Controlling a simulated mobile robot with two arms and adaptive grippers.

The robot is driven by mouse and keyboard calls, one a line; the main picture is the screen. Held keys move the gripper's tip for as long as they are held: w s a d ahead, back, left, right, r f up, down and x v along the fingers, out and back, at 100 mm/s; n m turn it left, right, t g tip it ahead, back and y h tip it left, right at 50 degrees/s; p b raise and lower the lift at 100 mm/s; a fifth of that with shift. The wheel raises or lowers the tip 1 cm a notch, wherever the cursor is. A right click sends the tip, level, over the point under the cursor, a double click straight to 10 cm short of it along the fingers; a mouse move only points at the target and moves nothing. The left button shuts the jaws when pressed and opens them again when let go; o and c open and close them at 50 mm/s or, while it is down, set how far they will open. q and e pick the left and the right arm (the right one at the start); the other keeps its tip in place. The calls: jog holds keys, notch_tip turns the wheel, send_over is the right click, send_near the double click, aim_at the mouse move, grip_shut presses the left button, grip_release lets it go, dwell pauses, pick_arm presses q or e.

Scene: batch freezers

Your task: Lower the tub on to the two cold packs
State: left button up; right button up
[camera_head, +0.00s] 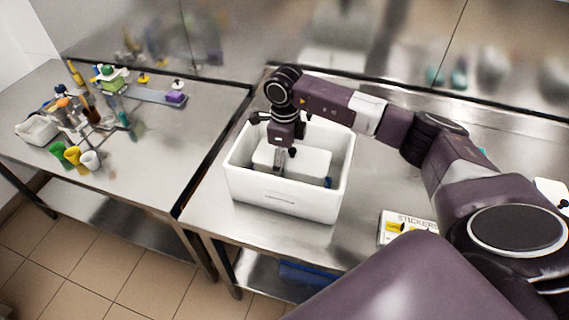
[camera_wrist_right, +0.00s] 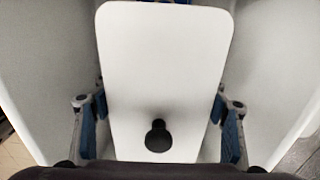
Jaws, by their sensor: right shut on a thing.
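A white tub with a flat lid (camera_head: 308,163) is inside a white open-topped box (camera_head: 278,198) on the steel table. In the right wrist view the lid (camera_wrist_right: 165,75) fills the middle, with a black knob (camera_wrist_right: 158,137) near its lower end. My right gripper (camera_head: 279,168) reaches down into the box. Its two blue-padded fingers (camera_wrist_right: 160,130) are on either side of the tub, shut on it. A bit of blue, likely a cold pack (camera_head: 328,182), shows at the right inside the box. The tub hides most of the box floor. My left gripper is not in view.
The box walls stand close around the tub. A stickers sheet (camera_head: 408,222) lies at the right on the table. A second steel table (camera_head: 150,150) at the left holds cups, bottles and a white bin (camera_head: 38,130). A gap separates the tables.

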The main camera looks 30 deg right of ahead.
jog(key=shift+f+b, duration=0.35)
jog(key=o, duration=1.9)
jog(key=shift+c, duration=0.2)
jog(key=o, duration=0.3)
jog(key=shift+f, duration=0.1)
jog(key=shift+o, duration=0.2)
notch_tip(320, 180, up, 16)
jog(key=p, duration=0.9)
jog(key=shift+s, duration=0.1)
